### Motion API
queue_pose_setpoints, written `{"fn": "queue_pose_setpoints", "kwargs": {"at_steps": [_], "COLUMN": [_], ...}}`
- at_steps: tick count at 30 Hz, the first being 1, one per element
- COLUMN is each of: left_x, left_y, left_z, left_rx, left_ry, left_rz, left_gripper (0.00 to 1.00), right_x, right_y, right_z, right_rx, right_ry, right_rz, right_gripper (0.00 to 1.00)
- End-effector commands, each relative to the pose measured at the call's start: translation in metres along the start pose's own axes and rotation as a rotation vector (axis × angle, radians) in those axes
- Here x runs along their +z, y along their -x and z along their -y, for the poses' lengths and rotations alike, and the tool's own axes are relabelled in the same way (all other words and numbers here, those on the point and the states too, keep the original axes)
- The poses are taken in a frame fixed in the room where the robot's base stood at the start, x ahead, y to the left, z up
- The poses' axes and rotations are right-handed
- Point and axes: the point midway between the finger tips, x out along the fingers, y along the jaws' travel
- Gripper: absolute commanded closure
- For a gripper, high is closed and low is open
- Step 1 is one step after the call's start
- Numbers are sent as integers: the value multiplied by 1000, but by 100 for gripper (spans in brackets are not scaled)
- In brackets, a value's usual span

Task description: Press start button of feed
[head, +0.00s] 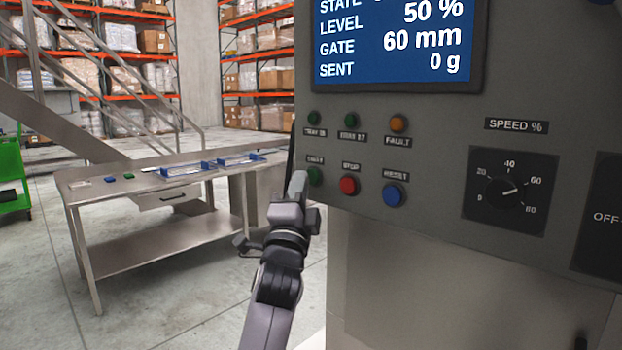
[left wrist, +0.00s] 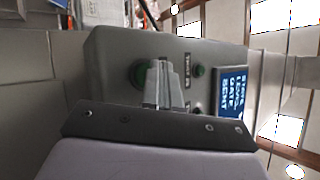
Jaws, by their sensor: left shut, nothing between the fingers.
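The feed's grey control panel (head: 420,150) fills the right of the head view. Its green start button (head: 314,176) is at the lower left, left of the red stop button (head: 348,185) and blue reset button (head: 394,194). My left gripper (head: 298,182) is shut and empty, its tips close beside the start button. In the left wrist view the shut fingers (left wrist: 163,84) point at the panel and partly cover a green button (left wrist: 138,75). I cannot tell whether they touch it. My right gripper is out of view.
The screen (head: 395,42) reads level 50 %, gate 60 mm, sent 0 g. Lamps sit above the buttons; a speed knob (head: 503,193) is to the right. A steel table (head: 165,235) with blue trays stands at left, beside stair rails. Open floor lies between.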

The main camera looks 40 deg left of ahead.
Motion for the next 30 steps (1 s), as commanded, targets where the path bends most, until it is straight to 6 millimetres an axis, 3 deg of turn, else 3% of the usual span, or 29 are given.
{"fn": "queue_pose_setpoints", "kwargs": {"at_steps": [30], "left_x": [-4], "left_y": [-6], "left_z": [-4], "left_rx": [0], "left_ry": [0], "left_rz": [0], "left_gripper": [100], "right_x": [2], "right_y": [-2], "right_z": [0], "right_rx": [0], "right_ry": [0], "right_rz": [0], "right_gripper": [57]}}
